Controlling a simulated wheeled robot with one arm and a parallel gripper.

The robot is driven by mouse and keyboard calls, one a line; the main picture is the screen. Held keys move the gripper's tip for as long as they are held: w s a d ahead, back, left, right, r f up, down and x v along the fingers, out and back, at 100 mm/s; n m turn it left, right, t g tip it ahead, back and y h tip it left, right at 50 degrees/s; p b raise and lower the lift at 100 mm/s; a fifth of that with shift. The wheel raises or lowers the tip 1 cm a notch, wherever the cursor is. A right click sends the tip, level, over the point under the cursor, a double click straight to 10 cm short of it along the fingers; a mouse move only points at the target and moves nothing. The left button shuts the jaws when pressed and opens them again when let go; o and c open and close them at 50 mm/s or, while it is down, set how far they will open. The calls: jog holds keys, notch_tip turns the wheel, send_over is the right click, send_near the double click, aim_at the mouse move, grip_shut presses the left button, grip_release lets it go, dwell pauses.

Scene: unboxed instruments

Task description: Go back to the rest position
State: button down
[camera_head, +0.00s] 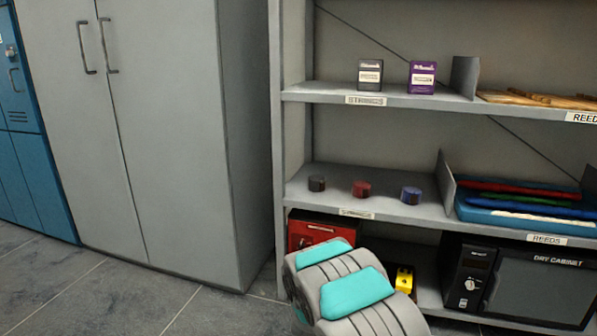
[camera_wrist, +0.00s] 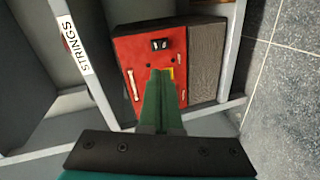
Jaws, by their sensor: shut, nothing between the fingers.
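My gripper (camera_wrist: 161,78) shows in the wrist view with its green fingers pressed together and nothing between them. It points toward a red box (camera_wrist: 150,62) on the lower part of the shelf unit; whether the fingertips touch it I cannot tell. In the head view my grey and teal arm (camera_head: 345,290) reaches in at the bottom middle, and the gripper itself is hidden there. The red box also shows in the head view (camera_head: 310,228), partly behind my arm.
The shelf unit (camera_head: 380,212) holds three small round tins, two small boxes, and reeds. A dry cabinet (camera_head: 540,285) stands at the lower right, and a yellow item (camera_head: 404,279) beside my arm. A grey cabinet (camera_head: 160,120) stands left. The floor (camera_head: 60,290) at the lower left is clear.

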jog(key=s+a+r+m+g+y+p, duration=0.1)
jog(key=s+r+m+g+y+p, duration=0.2)
jog(key=s+r, duration=0.5)
jog(key=s+a+r+m+g+y+p, duration=0.15)
jog(key=s+r+m+g, duration=0.3)
jog(key=s, duration=0.75)
jog(key=s+d+r+m+g+p, duration=0.1)
jog(key=s+r+g, duration=0.2)
jog(key=s, duration=0.9)
jog(key=s+d+r+m+g+p, duration=0.1)
jog(key=s+d+r+m+g, duration=0.1)
jog(key=s, duration=1)
jog(key=s+d+r+m+g+p, duration=0.1)
jog(key=s+r+g, duration=0.3)
jog(key=s, duration=0.8)
notch_tip(320, 180, up, 2)
jog(key=shift+d+m, duration=0.15)
jog(key=shift+m, duration=0.2)
jog(key=shift+d, duration=0.15)
